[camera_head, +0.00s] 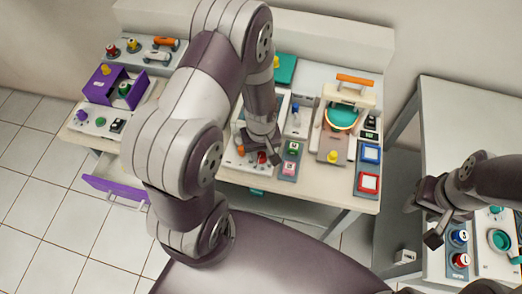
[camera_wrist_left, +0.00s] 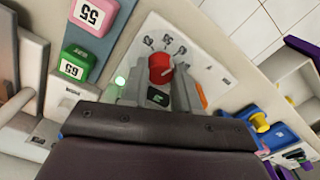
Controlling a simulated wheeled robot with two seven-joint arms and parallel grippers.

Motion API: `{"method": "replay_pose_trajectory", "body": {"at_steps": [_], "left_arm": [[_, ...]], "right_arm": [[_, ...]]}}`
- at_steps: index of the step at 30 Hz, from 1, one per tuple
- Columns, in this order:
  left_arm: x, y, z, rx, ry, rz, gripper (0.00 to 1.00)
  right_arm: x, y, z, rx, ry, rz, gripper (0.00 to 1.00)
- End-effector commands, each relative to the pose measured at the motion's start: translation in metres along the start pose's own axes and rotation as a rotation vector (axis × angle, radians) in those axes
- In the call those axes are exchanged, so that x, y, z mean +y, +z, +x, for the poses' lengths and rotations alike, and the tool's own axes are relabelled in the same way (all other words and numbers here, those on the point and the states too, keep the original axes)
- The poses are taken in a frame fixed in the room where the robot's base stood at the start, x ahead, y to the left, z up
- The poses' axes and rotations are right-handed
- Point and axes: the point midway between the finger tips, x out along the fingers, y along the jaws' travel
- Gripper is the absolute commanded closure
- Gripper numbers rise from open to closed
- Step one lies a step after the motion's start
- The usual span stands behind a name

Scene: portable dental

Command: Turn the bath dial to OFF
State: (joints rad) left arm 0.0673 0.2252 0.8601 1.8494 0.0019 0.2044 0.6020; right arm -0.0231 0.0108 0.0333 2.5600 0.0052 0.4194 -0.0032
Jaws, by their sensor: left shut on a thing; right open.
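The bath dial is a red knob (camera_wrist_left: 160,68) on a white panel (camera_wrist_left: 205,72) with printed marks around it in the left wrist view. In the head view its red top (camera_head: 262,157) shows at the tip of my left gripper (camera_head: 258,154). My left gripper (camera_wrist_left: 158,88) is shut on the red knob, one finger on each side. My right gripper (camera_head: 424,222) is open and empty, over the right-hand side near the white table.
Green and pink buttons (camera_head: 290,157) stand on a grey strip just right of the dial panel. A brown unit with a yellow knob (camera_head: 333,156) is further right. A purple box (camera_head: 113,88) and an open purple drawer (camera_head: 108,191) are at the left.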

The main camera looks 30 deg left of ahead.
Motion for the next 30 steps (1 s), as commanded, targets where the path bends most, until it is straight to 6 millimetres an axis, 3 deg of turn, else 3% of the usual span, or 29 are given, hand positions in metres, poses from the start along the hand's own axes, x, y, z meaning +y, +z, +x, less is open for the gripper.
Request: {"method": "replay_pose_trajectory", "body": {"at_steps": [17,30], "left_arm": [[-0.001,0.002,-0.001,-0.006,-0.004,0.057,1.0],[-0.002,0.002,-0.001,-0.008,-0.004,0.371,1.0]], "right_arm": [[0.0,0.0,-0.004,0.0,0.0,0.0,0.57],[0.0,-0.002,-0.016,0.0,0.0,0.0,0.57]]}}
